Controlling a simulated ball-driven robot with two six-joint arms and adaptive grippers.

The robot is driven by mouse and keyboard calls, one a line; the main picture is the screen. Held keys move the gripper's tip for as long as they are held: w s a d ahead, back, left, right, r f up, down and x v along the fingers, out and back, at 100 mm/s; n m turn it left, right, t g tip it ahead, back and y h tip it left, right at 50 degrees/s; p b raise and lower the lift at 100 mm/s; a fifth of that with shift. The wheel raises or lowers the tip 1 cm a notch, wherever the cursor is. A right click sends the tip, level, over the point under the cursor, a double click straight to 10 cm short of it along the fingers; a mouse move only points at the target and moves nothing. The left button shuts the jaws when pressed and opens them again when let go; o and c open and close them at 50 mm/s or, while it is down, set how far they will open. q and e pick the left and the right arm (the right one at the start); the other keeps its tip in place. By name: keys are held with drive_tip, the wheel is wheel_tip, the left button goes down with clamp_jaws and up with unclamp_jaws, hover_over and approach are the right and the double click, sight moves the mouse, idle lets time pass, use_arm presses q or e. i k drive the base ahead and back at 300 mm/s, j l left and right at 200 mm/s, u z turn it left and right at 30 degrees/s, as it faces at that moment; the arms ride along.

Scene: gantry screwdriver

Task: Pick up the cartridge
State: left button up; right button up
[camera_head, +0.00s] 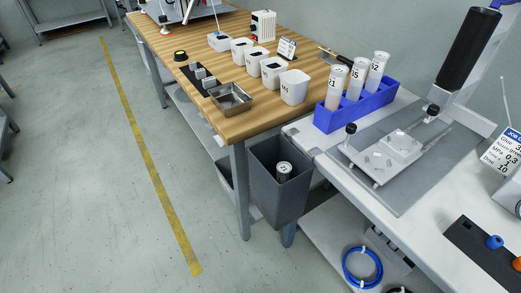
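Several candidates show for the cartridge. I cannot tell which one is meant. Neither of my grippers is in view.
White cups (293,88) and a metal tray (231,98) stand on the wooden bench (215,65). A black strip (478,252) lies at lower right.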

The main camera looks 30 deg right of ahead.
sight(360, 65)
drive_tip(key=z, duration=2.6)
drive_tip(key=j+u, duration=0.15)
drive_tip(key=j, duration=0.65)
drive_tip(key=i+j+u, duration=0.1)
drive_tip(key=j, duration=0.7)
